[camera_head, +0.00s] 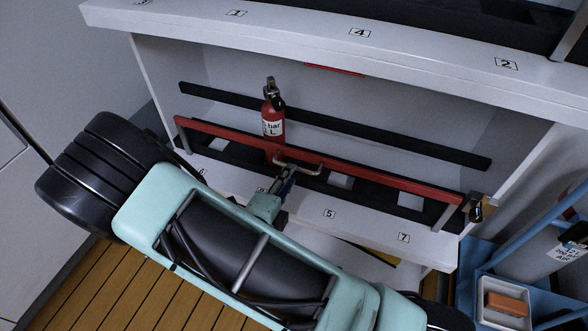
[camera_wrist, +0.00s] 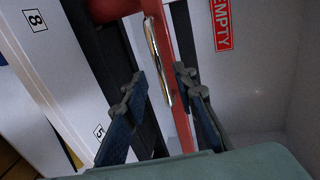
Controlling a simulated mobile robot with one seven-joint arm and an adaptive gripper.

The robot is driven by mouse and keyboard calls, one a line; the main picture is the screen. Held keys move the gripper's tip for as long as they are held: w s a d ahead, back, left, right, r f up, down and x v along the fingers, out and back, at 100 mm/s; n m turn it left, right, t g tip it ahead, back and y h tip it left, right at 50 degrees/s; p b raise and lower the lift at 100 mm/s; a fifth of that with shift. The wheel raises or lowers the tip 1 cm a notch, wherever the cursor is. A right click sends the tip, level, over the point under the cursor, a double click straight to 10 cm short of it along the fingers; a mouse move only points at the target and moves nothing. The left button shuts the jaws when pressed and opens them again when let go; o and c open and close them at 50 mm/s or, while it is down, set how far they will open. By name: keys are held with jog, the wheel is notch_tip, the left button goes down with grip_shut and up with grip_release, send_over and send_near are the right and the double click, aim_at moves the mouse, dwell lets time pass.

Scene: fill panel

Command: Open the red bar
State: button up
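The long red bar (camera_head: 375,179) runs across the front of the lower shelf in the head view, and a metal handle (camera_head: 311,172) sits near its middle. In the wrist view, the red bar (camera_wrist: 184,128) and the handle (camera_wrist: 155,52) run between and beyond my fingertips. My gripper (camera_head: 284,178) is just in front of the handle. Its two fingers are apart with nothing gripped, and they also show in the wrist view (camera_wrist: 158,77). I cannot tell whether a fingertip touches the handle.
A red fire extinguisher (camera_head: 272,122) stands behind the bar. A black rail (camera_head: 400,144) runs along the back wall. A dark latch-like piece (camera_head: 476,208) is near the bar's right end. A blue rack (camera_head: 530,300) with an orange block stands at right. A red "EMPTY" label (camera_wrist: 221,25) is on the panel.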

jog(key=b+x, duration=0.1)
jog(key=x, duration=0.4)
jog(key=shift+w, duration=0.1)
grip_shut()
